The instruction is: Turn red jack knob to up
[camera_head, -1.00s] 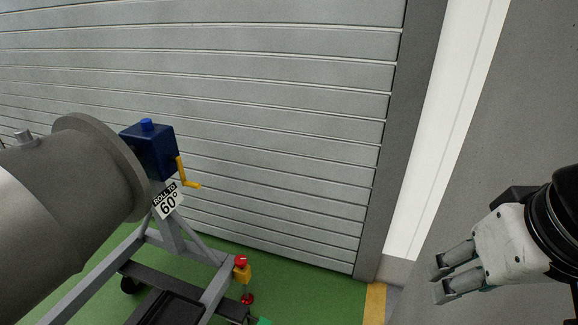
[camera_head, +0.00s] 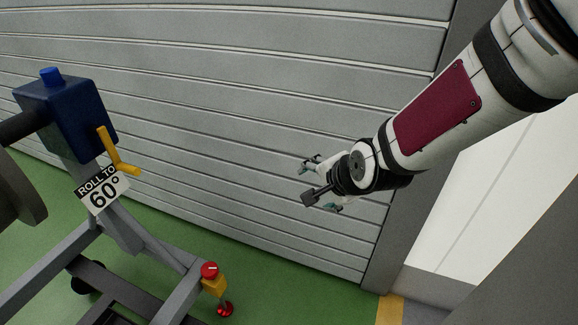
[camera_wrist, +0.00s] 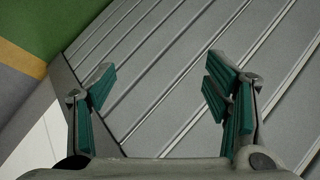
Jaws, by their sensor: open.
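The red jack knob (camera_head: 209,270) sits on top of a yellow jack block (camera_head: 214,286) at the end of the grey stand's leg, low in the head view. A light mark shows on the knob's top. A red foot (camera_head: 225,308) is below the block. My gripper (camera_head: 318,186) is in the air, above and to the right of the knob, well apart from it. In the wrist view my gripper (camera_wrist: 160,95) is open, with green-padded fingers spread and nothing between them. The knob is not in the wrist view.
The grey stand (camera_head: 150,240) carries a blue gearbox (camera_head: 68,112) with a yellow crank (camera_head: 118,155) and a "ROLL TO 60°" sign (camera_head: 102,190). A grey shutter wall (camera_head: 250,120) stands behind. Green floor (camera_head: 290,295) is clear right of the jack.

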